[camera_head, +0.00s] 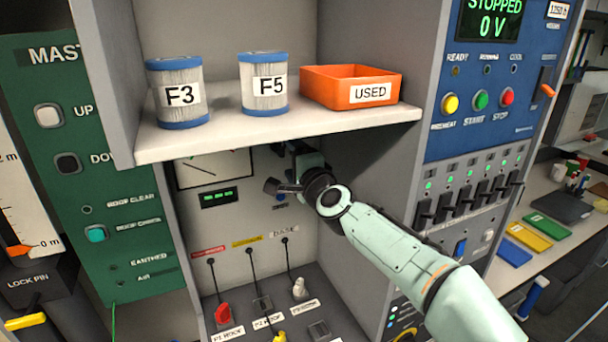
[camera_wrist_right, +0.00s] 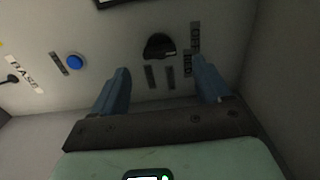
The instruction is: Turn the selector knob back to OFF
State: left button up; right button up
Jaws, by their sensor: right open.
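The black selector knob (camera_wrist_right: 160,46) shows in the right wrist view on a pale panel, with small dark labels beside and below it. In the head view my right arm hides it. My right gripper (camera_wrist_right: 162,72) is open, its two blue fingers apart to the left and right, just below the knob in the picture. Nothing is between the fingers, and I see no contact with the knob. In the head view this gripper (camera_head: 283,170) is inside the recess under the shelf, partly hidden by its own wrist. My left gripper is not in view.
A blue button (camera_wrist_right: 75,62) is left of the knob. The shelf (camera_head: 280,127) overhangs the recess, holding filters F3 (camera_head: 178,95) and F5 (camera_head: 264,82) and an orange tray (camera_head: 325,88). Red (camera_head: 223,313), yellow and white plugs stand below. A side wall (camera_head: 385,150) bounds the recess's right.

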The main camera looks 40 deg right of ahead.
jog(key=v, duration=0.7)
jog(key=shift+s, duration=0.25)
jog(key=shift+a, duration=0.1)
